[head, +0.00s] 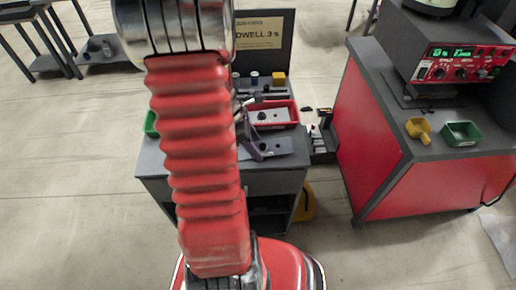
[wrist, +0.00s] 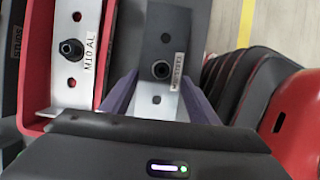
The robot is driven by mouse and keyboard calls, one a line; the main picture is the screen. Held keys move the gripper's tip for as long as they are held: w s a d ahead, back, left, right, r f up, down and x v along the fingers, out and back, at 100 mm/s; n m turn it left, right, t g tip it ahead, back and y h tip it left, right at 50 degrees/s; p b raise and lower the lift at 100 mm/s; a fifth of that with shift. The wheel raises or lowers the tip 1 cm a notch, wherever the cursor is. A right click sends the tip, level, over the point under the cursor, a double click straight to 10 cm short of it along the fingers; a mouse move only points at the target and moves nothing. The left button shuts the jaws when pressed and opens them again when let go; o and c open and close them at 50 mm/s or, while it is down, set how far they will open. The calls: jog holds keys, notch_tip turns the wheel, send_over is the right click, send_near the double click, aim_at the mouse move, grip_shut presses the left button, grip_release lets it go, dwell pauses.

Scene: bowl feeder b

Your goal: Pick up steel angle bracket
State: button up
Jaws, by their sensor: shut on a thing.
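The steel angle bracket (wrist: 158,101) is a pale grey plate with a dark round nut or boss and a small label, partly legible as steel. My gripper (wrist: 160,88) has purple fingers, one on each side of the bracket, and is shut on it. In the head view my gripper (head: 252,149) shows as a purple shape at the worktable, partly hidden behind my red arm. I cannot tell whether the bracket is clear of the surface under it.
A red tray (wrist: 35,123) left of the bracket holds a similar plate (wrist: 70,72) labelled M10 AL. The grey worktable (head: 273,184) carries a sign (head: 264,37). A red-sided bench (head: 385,140) at right holds a yellow scoop (head: 418,129) and a green bin (head: 461,134).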

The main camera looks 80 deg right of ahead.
jog(key=shift+r, duration=0.15)
notch_tip(320, 180, up, 10)
dwell(0.6)
dwell(1.0)
